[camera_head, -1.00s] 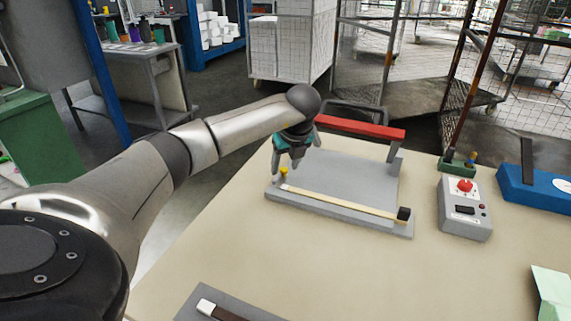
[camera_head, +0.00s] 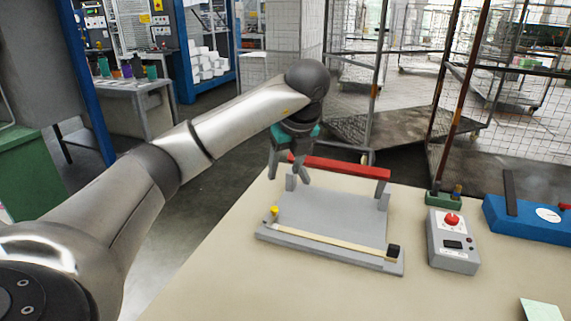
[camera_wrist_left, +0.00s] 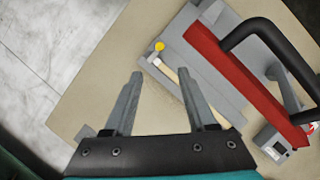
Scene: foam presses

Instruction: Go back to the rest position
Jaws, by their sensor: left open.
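My left gripper (camera_head: 288,170) hangs open and empty above the back left part of a grey press plate (camera_head: 325,220) in the head view. In the left wrist view its two fingers (camera_wrist_left: 165,82) are spread with nothing between them. The press has a red bar (camera_head: 340,168) along its back, a pale strip (camera_head: 320,242) along its front edge, a yellow knob (camera_head: 275,210) and a black block (camera_head: 393,251). The red bar (camera_wrist_left: 245,85) and a black handle (camera_wrist_left: 275,50) show in the left wrist view. My right gripper is in neither view.
A grey control box (camera_head: 453,241) with a red button stands right of the press. A green block (camera_head: 444,199) and a blue device with a dial (camera_head: 530,217) are behind it. Wire cages (camera_head: 400,90) stand beyond the beige table (camera_head: 200,285). The table's front is mostly clear.

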